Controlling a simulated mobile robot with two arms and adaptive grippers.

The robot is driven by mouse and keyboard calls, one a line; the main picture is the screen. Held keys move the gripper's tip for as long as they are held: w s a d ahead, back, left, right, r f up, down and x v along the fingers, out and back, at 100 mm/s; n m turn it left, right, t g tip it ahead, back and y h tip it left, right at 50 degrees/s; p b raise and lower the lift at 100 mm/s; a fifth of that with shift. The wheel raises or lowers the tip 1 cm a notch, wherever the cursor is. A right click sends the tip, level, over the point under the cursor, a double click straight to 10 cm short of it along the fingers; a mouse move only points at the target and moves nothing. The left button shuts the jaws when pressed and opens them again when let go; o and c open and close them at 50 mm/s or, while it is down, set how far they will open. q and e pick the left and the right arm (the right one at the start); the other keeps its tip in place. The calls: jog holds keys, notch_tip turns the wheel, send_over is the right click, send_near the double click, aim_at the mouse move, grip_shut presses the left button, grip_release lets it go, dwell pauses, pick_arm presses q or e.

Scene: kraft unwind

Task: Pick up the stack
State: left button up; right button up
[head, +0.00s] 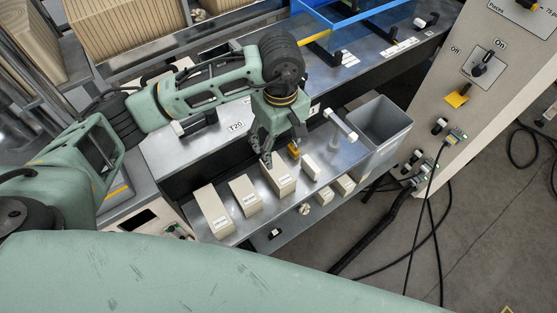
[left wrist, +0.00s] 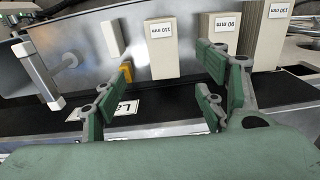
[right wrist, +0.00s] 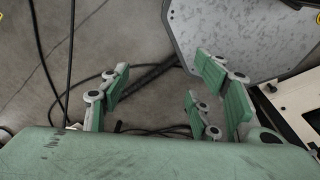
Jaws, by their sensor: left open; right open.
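Nothing in view is clearly a stack. Several cream blocks with white labels stand apart in a row on a metal shelf (head: 235,230). In the head view they include a tall left block (head: 213,210), a second block (head: 245,195), a third block (head: 280,178) and a narrow plain block (head: 310,167). My left gripper (head: 283,147) is open and empty just behind the third block. The left wrist view shows that labelled block (left wrist: 163,52) beyond its open fingers (left wrist: 162,76), apart from them. My right gripper (right wrist: 165,80) is open and empty above the floor.
A small yellow piece (head: 293,151) lies close to my left fingers. A grey bin (head: 382,125) and a white-handled bar (head: 341,125) are at the right. Black cables (head: 432,215) hang and lie on the floor.

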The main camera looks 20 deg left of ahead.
aim_at(278, 169)
pick_arm(q)
notch_tip(278, 169, down, 2)
jog(key=shift+f+b, duration=0.25)
jog(key=shift+b, duration=0.75)
notch_tip(278, 169, down, 4)
jog(key=b, duration=0.4)
jog(key=shift+w+f, duration=0.15)
jog(key=shift+f, duration=0.1)
pick_arm(e)
jog(key=s+f, duration=0.3)
jog(key=f, duration=0.5)
pick_arm(q)
jog(key=shift+f+p, duration=0.35)
jog(key=shift+f, duration=0.55)
jog(key=shift+s+f, duration=0.2)
jog(key=shift+f, duration=0.15)
jog(key=f+p, duration=0.2)
jog(key=f, duration=0.1)
jog(key=f+p, duration=0.1)
jog(key=shift+s+a+f, duration=0.2)
jog(key=shift+s+a, duration=0.05)
jog(key=shift+f, duration=0.3)
pick_arm(e)
jog(key=r, duration=0.2)
jog(key=w+r, duration=0.1)
jog(key=r, duration=0.1)
jog(key=shift+d+r, duration=0.1)
jog(key=shift+r, duration=0.2)
pick_arm(q)
jog(key=shift+c, duration=0.3)
